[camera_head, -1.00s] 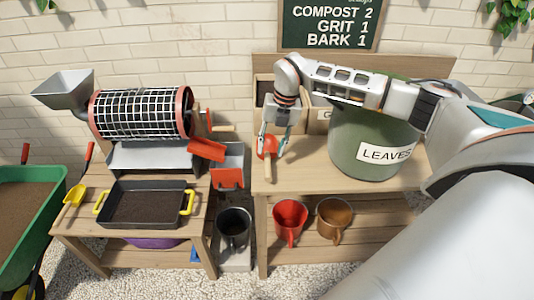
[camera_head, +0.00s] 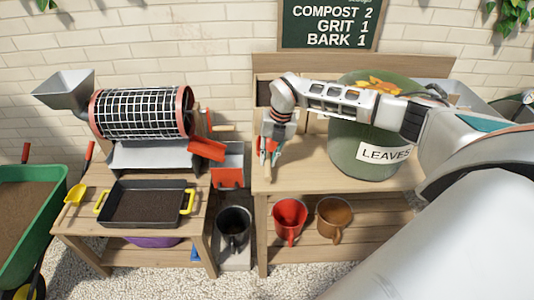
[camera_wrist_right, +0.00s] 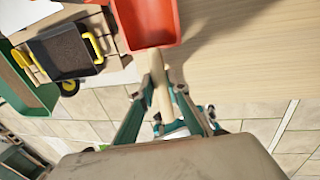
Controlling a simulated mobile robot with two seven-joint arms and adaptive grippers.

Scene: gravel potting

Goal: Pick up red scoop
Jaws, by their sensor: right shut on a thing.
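The red scoop (camera_wrist_right: 148,20) has a red pan and a pale wooden handle. In the right wrist view its handle lies between the fingers of my right gripper (camera_wrist_right: 165,108), which is shut on it. The pan points away from the gripper. In the head view the right gripper (camera_head: 268,155) is over the left part of the potting bench, and only bits of the red pan (camera_head: 270,143) show around the fingers. I cannot tell whether the scoop still touches the bench top. My left gripper is not in view.
A green bin labelled LEAVES (camera_head: 365,140) stands on the bench (camera_head: 320,165), right of the gripper. A red cup (camera_head: 290,217) and a brown cup (camera_head: 334,215) are on the lower shelf. A rotary sieve (camera_head: 142,113) and a black tray (camera_head: 146,220) stand left.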

